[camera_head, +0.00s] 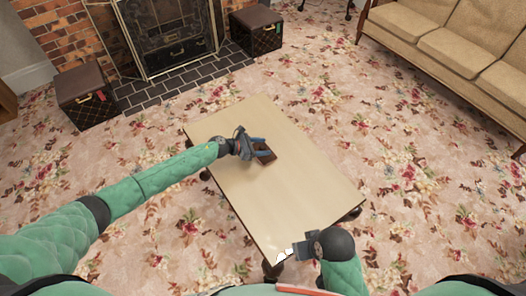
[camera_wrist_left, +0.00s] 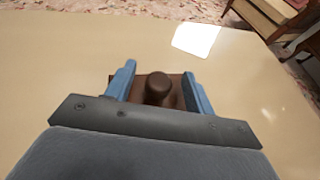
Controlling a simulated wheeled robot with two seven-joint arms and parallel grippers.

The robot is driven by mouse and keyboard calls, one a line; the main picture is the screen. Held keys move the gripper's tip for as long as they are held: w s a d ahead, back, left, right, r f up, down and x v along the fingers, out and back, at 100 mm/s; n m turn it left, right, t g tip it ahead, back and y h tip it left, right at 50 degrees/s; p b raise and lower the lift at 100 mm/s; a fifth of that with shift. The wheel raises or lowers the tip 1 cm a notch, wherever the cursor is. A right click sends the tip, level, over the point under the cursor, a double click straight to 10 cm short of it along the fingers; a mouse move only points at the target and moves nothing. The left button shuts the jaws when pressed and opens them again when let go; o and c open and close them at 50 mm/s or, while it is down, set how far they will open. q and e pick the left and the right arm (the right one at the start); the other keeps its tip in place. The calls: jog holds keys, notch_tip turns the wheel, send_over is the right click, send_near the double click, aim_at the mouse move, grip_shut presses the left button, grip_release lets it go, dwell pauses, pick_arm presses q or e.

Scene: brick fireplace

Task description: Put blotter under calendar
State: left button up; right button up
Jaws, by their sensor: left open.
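The blotter is a dark brown block with a round knob, lying on the table; it shows in the head view (camera_head: 267,158) and the left wrist view (camera_wrist_left: 158,89). My left gripper (camera_head: 262,149) is open over it. In the left wrist view its two blue fingers (camera_wrist_left: 157,88) stand on either side of the knob, with gaps between. My right gripper (camera_head: 284,254) is at the table's near corner, and its jaw state is unclear. I cannot make out a calendar for certain. A white patch (camera_wrist_left: 195,38) on the tabletop may be a card or glare.
The pale wooden table (camera_head: 235,195) is otherwise mostly clear. Dark boxes (camera_head: 84,95) and (camera_head: 257,30) flank the brick fireplace (camera_head: 170,35). A beige sofa (camera_head: 450,50) stands at the upper right. Floral carpet (camera_head: 140,225) surrounds the table.

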pick_arm(q)
jog(key=shift+x, duration=1.1)
grip_shut()
